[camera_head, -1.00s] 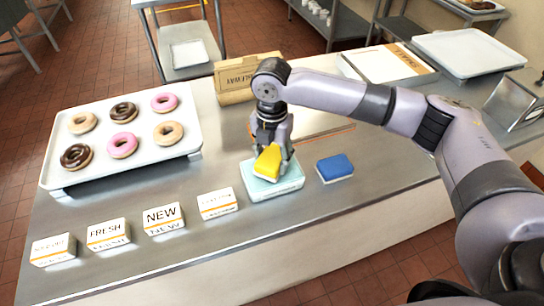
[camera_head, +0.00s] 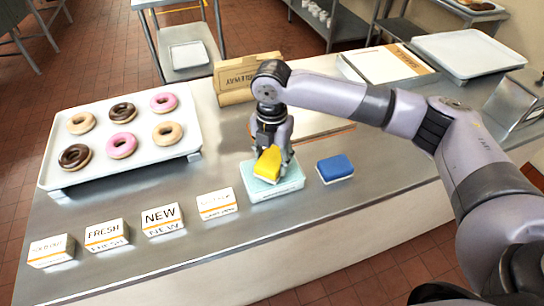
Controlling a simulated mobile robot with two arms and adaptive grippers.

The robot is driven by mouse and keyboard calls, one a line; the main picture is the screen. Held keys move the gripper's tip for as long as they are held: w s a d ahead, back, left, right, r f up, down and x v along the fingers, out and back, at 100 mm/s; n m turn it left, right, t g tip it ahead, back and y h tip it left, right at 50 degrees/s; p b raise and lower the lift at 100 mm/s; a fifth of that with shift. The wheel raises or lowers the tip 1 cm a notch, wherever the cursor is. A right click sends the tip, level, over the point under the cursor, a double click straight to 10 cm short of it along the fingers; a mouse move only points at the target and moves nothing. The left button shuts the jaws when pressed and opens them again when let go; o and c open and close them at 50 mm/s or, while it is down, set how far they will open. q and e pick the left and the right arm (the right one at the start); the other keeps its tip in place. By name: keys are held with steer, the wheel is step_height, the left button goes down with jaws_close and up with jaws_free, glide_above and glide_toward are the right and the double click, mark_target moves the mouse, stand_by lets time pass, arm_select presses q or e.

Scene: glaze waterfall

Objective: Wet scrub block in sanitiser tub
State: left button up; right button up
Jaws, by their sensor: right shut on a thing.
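A yellow scrub block (camera_head: 268,164) is held in my right gripper (camera_head: 270,150), which points down and is shut on it. The block is tilted and sits over the pale blue sanitiser tub (camera_head: 277,190). Its lower edge is at or just over the tub's contents; I cannot tell whether it touches. A blue block (camera_head: 335,168) with a pale underside lies on the steel counter just right of the tub. My left gripper is not in view.
A white tray (camera_head: 190,147) with several doughnuts lies on the left. Several label cards, including NEW (camera_head: 162,219) and FRESH (camera_head: 106,235), stand along the front edge. A cardboard box (camera_head: 236,92) stands behind the gripper. The counter right of the blue block is clear.

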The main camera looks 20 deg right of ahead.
mark_target(272, 158)
steer(key=shift+f, duration=0.4)
steer(key=shift+s+f+p, duration=0.1)
steer(key=shift+f+p, duration=0.05)
steer(key=shift+p, duration=0.3)
stand_by(2.4)
step_height(272, 158, up, 7)
steer(key=p, duration=0.8)
stand_by(0.8)
